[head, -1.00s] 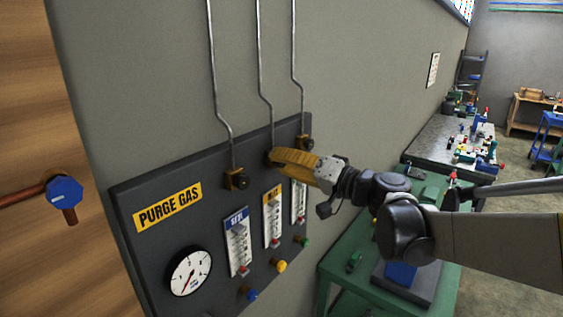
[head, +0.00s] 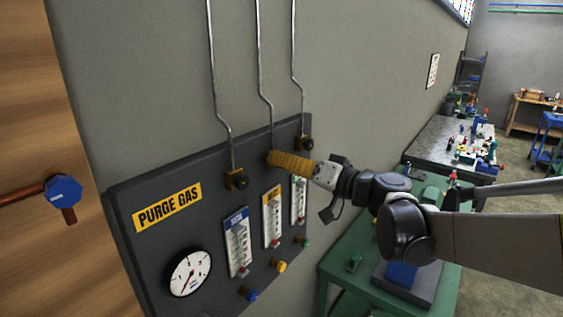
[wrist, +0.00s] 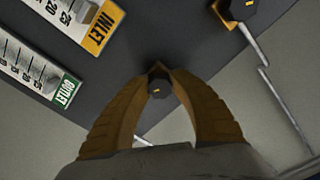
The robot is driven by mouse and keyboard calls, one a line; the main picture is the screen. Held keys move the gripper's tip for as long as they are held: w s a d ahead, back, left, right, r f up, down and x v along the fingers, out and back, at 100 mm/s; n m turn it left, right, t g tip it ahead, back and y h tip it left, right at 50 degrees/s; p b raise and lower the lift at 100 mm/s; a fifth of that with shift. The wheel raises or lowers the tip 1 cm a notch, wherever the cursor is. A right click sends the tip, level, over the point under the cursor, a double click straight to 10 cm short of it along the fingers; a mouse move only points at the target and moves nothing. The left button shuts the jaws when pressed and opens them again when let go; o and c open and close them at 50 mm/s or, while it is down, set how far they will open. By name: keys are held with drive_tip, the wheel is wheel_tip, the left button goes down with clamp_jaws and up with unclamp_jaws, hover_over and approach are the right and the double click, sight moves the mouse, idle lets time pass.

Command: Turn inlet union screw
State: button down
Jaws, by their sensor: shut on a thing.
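The inlet union screw is a dark hexagonal head (wrist: 160,90) with a small yellow mark, held between my fingertips in the wrist view. It belongs to the middle of three brass fittings on the dark panel, below the middle metal pipe. My gripper (wrist: 160,80) has ochre fingers arched around the screw head and closed on it. In the head view, my gripper (head: 273,160) reaches in from the right and hides most of this fitting. The yellow INLET label (wrist: 103,27) lies to the upper left in the wrist view.
A similar brass fitting (head: 236,179) is left of my gripper and another (head: 305,143) right. Flow meters (head: 238,242), coloured knobs and a round gauge (head: 190,271) are lower on the panel. A green bench (head: 335,262) stands below my arm.

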drive_tip(key=shift+n, duration=0.8)
idle(1.1)
drive_tip(key=c, duration=1.1)
unclamp_jaws()
drive_tip(key=shift+a, duration=0.15)
drive_tip(key=v, duration=1.2)
